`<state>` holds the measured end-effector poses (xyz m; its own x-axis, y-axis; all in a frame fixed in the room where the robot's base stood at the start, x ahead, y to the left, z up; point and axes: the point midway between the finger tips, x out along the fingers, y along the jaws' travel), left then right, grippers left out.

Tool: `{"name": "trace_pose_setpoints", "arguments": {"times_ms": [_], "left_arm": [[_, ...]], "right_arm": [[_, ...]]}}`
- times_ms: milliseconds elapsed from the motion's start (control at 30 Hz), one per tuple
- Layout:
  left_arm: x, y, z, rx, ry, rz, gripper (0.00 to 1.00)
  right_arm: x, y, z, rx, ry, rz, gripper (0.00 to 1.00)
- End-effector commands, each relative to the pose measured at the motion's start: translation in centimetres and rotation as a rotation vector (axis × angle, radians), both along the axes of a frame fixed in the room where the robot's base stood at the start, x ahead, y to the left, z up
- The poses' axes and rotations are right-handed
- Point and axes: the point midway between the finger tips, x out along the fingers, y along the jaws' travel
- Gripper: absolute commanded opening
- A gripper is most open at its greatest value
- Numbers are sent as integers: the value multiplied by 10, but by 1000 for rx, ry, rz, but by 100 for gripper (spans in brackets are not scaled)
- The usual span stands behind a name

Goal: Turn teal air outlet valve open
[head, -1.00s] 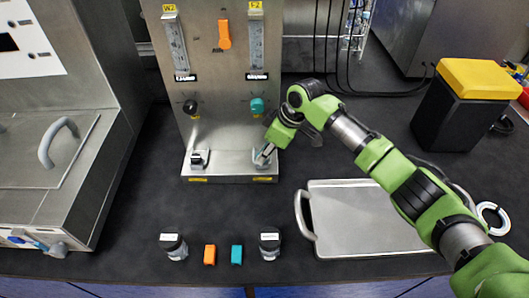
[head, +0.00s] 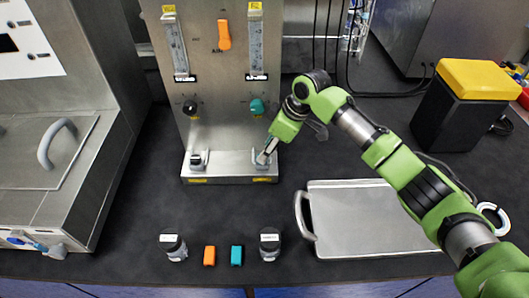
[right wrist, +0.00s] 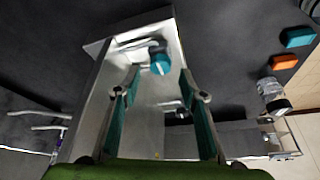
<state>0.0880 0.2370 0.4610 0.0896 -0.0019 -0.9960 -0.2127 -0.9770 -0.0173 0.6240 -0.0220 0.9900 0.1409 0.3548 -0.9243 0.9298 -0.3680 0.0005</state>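In the right wrist view, a round teal valve (right wrist: 160,64) with a pale mark on top lies ahead of and between my right fingers. My right gripper (right wrist: 158,82) is open, with a teal-padded finger on each side and a clear gap to the valve. In the head view my right gripper (head: 265,156) points down at the right end of the steel stand's base (head: 229,169), largely hiding what is there. A teal knob (head: 257,106) is higher on the stand's face, apart from the gripper. My left gripper is not in view.
A black knob (head: 190,108) and orange lever (head: 224,35) are on the stand. Two jars (head: 173,247) (head: 270,246), an orange block (head: 209,255) and a teal block (head: 237,255) stand in front. A steel tray (head: 370,220) lies right, beneath my arm.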

Motion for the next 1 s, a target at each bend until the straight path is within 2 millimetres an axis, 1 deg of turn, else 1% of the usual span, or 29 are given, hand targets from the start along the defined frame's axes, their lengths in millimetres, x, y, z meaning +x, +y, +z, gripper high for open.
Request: {"name": "trace_pose_setpoints", "arguments": {"times_ms": [33,200,300,400,500,600,1000], "left_arm": [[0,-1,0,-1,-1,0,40],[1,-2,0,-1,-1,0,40],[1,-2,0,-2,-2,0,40],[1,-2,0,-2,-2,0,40],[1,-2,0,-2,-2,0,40],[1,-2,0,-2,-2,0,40],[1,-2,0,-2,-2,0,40]], "right_arm": [[0,-5,12,2,-4,0,38],[-6,-18,46,1,-4,0,38],[-9,-24,62,0,-2,-1,38],[-11,-28,74,0,-1,0,38],[-12,-31,80,0,0,0,38],[-13,-32,83,0,1,0,38],[-13,-32,83,0,1,0,38]]}}
